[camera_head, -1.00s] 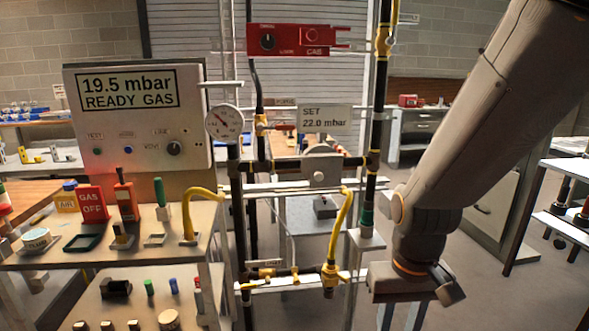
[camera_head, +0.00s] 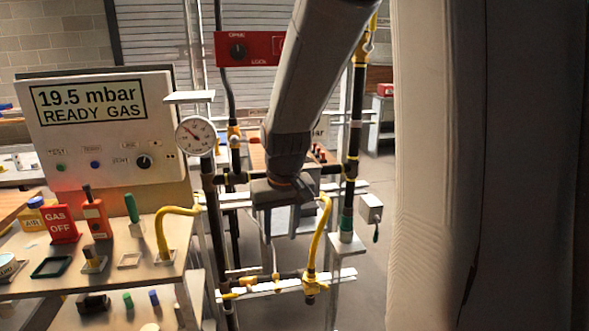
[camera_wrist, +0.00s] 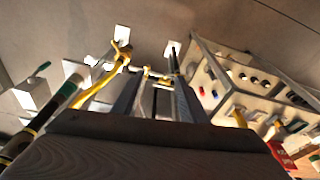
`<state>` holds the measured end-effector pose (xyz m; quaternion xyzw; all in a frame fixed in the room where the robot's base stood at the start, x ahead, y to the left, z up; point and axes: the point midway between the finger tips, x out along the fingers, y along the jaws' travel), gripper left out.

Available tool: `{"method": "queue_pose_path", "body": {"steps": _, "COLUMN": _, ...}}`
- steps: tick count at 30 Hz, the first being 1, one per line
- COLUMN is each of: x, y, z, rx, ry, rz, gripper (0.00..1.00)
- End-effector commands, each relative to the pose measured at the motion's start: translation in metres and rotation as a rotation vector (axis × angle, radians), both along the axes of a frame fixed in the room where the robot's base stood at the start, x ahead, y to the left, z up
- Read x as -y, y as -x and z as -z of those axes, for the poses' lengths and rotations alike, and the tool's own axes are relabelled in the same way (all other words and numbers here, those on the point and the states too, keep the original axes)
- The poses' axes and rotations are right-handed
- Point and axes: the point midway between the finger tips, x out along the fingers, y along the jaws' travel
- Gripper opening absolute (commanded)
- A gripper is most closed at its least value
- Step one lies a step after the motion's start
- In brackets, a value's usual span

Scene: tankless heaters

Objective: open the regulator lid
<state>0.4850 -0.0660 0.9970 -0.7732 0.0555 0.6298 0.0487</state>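The regulator and its lid are not visible in the head view. My arm covers the middle of the pipe rack, where a grey round-topped body showed earlier. My gripper shows in the wrist view (camera_wrist: 156,88) with two grey fingers apart and nothing clearly held between them. The set-pressure sign is mostly covered by my arm. The gauge (camera_head: 196,135) stands left of my wrist.
A control panel (camera_head: 98,125) reading 19.5 mbar stands at the left, above a bench with a red GAS OFF block (camera_head: 61,224). Yellow bent pipes (camera_head: 318,232) and a dark vertical pipe (camera_head: 356,120) are close to my wrist.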

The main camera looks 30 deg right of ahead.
Motion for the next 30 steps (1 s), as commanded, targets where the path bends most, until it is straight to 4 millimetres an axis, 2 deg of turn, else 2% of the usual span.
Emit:
{"method": "queue_pose_path", "body": {"steps": 1, "x": 0.017, "y": -0.015, "z": -0.030, "rx": 0.033, "ry": 0.005, "rz": 0.028, "gripper": 0.39}}
{"method": "queue_pose_path", "body": {"steps": 6, "x": 0.065, "y": -0.058, "z": -0.086, "rx": 0.124, "ry": 0.027, "rz": 0.092, "gripper": 0.39}}
{"method": "queue_pose_path", "body": {"steps": 9, "x": 0.085, "y": -0.073, "z": -0.107, "rx": 0.160, "ry": 0.037, "rz": 0.116, "gripper": 0.39}}
{"method": "queue_pose_path", "body": {"steps": 12, "x": 0.096, "y": -0.081, "z": -0.117, "rx": 0.178, "ry": 0.043, "rz": 0.129, "gripper": 0.39}}
{"method": "queue_pose_path", "body": {"steps": 17, "x": 0.101, "y": -0.087, "z": -0.112, "rx": 0.183, "ry": 0.045, "rz": 0.133, "gripper": 0.39}}
{"method": "queue_pose_path", "body": {"steps": 30, "x": 0.106, "y": -0.107, "z": -0.060, "rx": 0.182, "ry": 0.045, "rz": 0.132, "gripper": 0.39}}
